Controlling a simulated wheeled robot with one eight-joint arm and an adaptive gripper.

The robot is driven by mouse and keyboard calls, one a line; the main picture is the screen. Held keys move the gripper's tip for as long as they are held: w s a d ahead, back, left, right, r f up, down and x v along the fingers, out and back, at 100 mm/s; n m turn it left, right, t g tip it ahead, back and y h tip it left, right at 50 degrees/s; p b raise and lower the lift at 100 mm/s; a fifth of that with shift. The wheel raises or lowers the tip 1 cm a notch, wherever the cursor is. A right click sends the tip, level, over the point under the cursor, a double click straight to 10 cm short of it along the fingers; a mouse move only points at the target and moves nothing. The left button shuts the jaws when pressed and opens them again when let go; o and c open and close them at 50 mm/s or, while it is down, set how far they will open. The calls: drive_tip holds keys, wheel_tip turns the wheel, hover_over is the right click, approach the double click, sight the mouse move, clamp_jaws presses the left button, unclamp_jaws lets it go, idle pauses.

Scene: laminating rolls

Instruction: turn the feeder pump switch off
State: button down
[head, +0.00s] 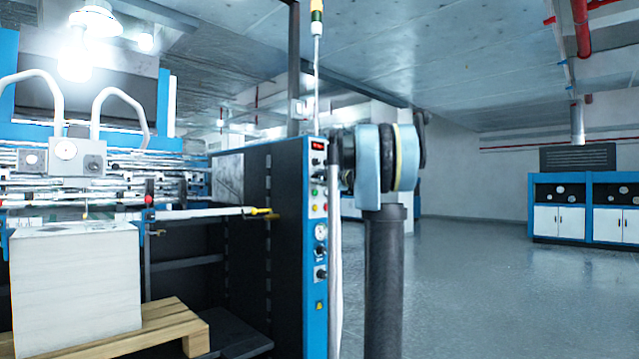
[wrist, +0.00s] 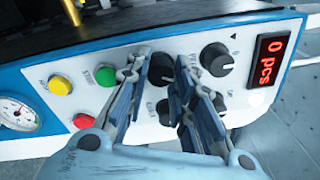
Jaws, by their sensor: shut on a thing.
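The blue-edged control panel (wrist: 110,125) fills most of the wrist view, seen tilted. It also shows in the head view (head: 319,300) on the side of the machine. My gripper (wrist: 160,76) is shut on a black rotary knob (wrist: 162,70), with one finger on each side of it. The fingers hide part of the knob and its label, so I cannot read which switch it is or its setting. In the head view my arm's end is beside the upper panel, and the fingertips cannot be made out.
Another black knob (wrist: 216,59) and a red counter display (wrist: 271,60) are close to the right. Yellow (wrist: 60,85), green (wrist: 105,76) and red (wrist: 83,121) buttons and a gauge (wrist: 18,114) are to the left. A paper stack (head: 75,280) stands on a pallet (head: 165,325).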

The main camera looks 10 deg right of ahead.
drive_tip(key=n, duration=0.6)
drive_tip(key=shift+f+y, duration=0.2)
drive_tip(key=shift+y, duration=0.1)
drive_tip(key=shift+n, duration=0.5)
drive_tip(key=c, duration=1.3)
unclamp_jaws()
drive_tip(key=shift+w, duration=0.1)
drive_tip(key=shift+c, duration=0.2)
drive_tip(key=v, duration=1.2)
